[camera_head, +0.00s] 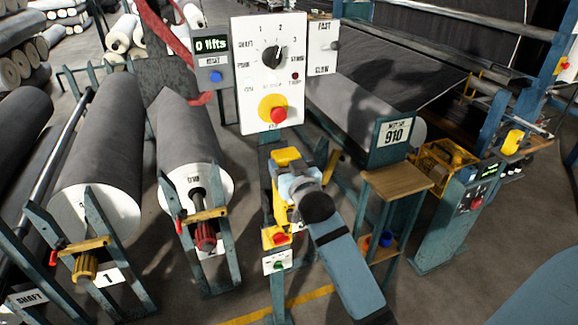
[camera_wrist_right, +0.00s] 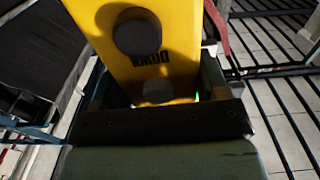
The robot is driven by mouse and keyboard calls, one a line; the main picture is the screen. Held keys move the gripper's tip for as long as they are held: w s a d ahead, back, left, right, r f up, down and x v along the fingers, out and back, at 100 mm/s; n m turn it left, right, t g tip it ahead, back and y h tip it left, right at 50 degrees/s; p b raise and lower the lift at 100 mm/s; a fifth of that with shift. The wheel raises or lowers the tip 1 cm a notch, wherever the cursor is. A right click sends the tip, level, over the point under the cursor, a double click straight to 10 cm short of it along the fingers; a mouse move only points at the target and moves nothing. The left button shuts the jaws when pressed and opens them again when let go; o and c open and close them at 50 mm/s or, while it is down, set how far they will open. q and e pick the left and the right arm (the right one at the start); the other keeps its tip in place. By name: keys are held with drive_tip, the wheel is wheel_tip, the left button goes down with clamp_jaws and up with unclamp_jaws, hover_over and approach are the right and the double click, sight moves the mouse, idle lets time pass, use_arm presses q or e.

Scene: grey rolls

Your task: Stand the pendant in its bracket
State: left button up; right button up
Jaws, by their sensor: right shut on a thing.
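The pendant (camera_head: 287,156) is a yellow block, partly hidden behind my right gripper in the head view. In the right wrist view the pendant (camera_wrist_right: 178,50) fills the upper middle, with a dark round button and black lettering on its face. My right gripper (camera_head: 290,187) is shut on the pendant, in front of the control post; its dark jaw edge (camera_wrist_right: 160,125) crosses the wrist view below the pendant. I cannot make out the bracket; it may be behind the gripper and pendant. Whether the pendant touches the post is unclear. My left gripper is not in view.
A white control panel (camera_head: 257,95) with a dial and red button stands above. Below the gripper are a yellow box with a red button (camera_head: 275,238) and a green-button plate (camera_head: 277,262). Grey rolls (camera_head: 100,150) lie left. A small wooden shelf (camera_head: 397,181) stands right.

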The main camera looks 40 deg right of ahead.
drive_tip(key=shift+r+p, duration=0.15)
drive_tip(key=shift+p, duration=0.2)
idle(0.8)
drive_tip(key=shift+w, duration=0.1)
idle(0.6)
drive_tip(key=shift+p+x, duration=0.3)
drive_tip(key=shift+x, duration=1.85)
drive_tip(key=shift+w, duration=0.1)
drive_tip(key=shift+x, duration=1.4)
